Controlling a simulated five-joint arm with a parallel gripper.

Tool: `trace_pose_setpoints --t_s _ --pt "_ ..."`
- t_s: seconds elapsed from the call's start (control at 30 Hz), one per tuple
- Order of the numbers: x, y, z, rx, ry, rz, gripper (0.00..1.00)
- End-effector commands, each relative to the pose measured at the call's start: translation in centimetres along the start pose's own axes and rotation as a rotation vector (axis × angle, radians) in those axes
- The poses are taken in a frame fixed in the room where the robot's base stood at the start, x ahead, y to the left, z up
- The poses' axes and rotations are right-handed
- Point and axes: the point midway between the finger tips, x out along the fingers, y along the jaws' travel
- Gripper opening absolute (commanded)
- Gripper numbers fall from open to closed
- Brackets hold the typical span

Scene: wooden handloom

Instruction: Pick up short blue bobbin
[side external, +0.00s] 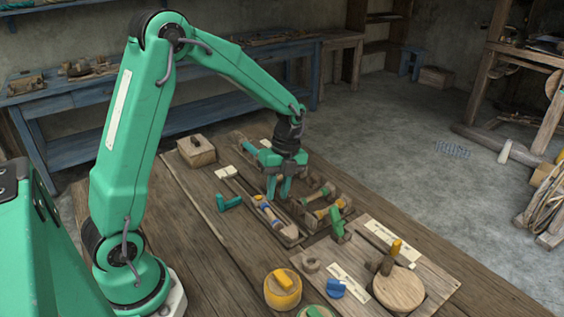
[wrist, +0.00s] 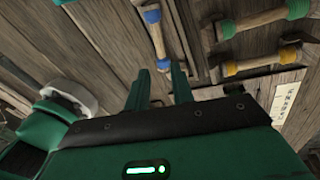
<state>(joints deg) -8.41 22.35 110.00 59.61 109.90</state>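A bobbin with blue bands and a pale wooden shaft (side external: 268,212) lies lengthwise in a long wooden trough. My gripper (side external: 278,196) points down over the work area, close to the trough. How high the fingertips are above the trough is hard to tell.
Bobbins with green and yellow bands (side external: 320,197) lie in a rack right of the fingers. A green upright piece (side external: 338,224) stands beside it. A yellow round container (side external: 283,291) and a blue knob (side external: 335,288) are nearer the front. A wooden box (side external: 196,152) stands behind left.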

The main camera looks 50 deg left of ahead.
Motion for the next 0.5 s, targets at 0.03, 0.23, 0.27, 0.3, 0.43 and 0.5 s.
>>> trace_pose_setpoints --t_s 0.03,0.23,0.27,0.3,0.43,0.5 --pt "0.1 0.0 0.0 0.004 0.001 0.002 0.24" --pt "0.5 0.0 0.0 0.004 0.001 0.002 0.24" --pt "0.7 0.0 0.0 0.004 0.001 0.003 0.24" --pt "1.0 0.0 0.0 0.004 0.002 0.004 0.24" --pt "2.1 0.0 0.0 0.003 0.001 0.004 0.24" --pt "2.5 0.0 0.0 0.003 0.001 0.002 0.24"
